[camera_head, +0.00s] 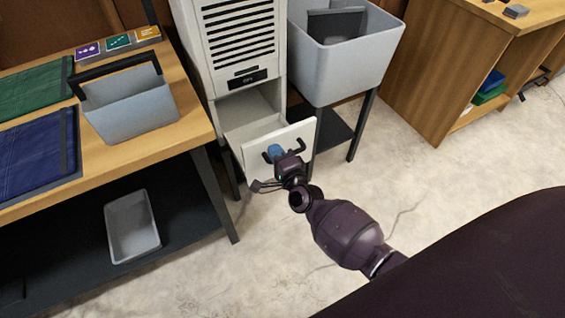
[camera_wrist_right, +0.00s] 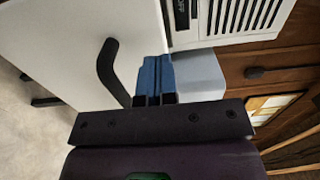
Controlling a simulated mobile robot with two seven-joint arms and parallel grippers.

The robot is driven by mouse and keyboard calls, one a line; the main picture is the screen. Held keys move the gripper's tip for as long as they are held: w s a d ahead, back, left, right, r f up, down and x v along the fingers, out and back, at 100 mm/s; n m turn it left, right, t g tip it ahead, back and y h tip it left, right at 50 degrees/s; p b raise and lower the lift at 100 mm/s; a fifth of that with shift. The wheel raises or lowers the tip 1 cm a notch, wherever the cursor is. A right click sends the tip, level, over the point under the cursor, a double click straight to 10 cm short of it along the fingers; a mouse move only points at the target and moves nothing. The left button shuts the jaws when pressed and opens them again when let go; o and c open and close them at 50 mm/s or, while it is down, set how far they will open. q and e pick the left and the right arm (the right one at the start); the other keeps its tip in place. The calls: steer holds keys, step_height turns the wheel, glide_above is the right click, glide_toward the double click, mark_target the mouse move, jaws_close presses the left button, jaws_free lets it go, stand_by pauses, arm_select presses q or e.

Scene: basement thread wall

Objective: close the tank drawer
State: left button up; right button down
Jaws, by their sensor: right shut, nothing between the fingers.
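The tank drawer (camera_head: 303,132) is a white-fronted drawer low in the pale vented unit (camera_head: 238,45). It stands open, and its pale inside shows behind the front. A dark handle (camera_wrist_right: 108,72) sits on the front; in the head view my gripper partly covers it. My right gripper (camera_head: 275,152) is at the drawer front, by the handle. Its blue fingertips (camera_wrist_right: 154,76) are shut together with nothing between them. I cannot tell whether they touch the front. My left gripper is not in view.
A workbench (camera_head: 190,95) with a grey carrier (camera_head: 135,105) stands left of the unit. A grey bin (camera_head: 350,55) on a dark stand (camera_head: 338,130) is close on the right. A wooden cabinet (camera_head: 425,65) stands farther right. The pale floor (camera_head: 420,170) in front is clear.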

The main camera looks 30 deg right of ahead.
mark_target(268, 136)
steer(key=shift+w, duration=0.85)
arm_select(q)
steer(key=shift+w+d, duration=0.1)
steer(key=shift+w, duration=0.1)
arm_select(e)
steer(key=shift+w, duration=0.35)
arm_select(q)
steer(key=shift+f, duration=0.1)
arm_select(e)
steer(key=shift+w, duration=0.15)
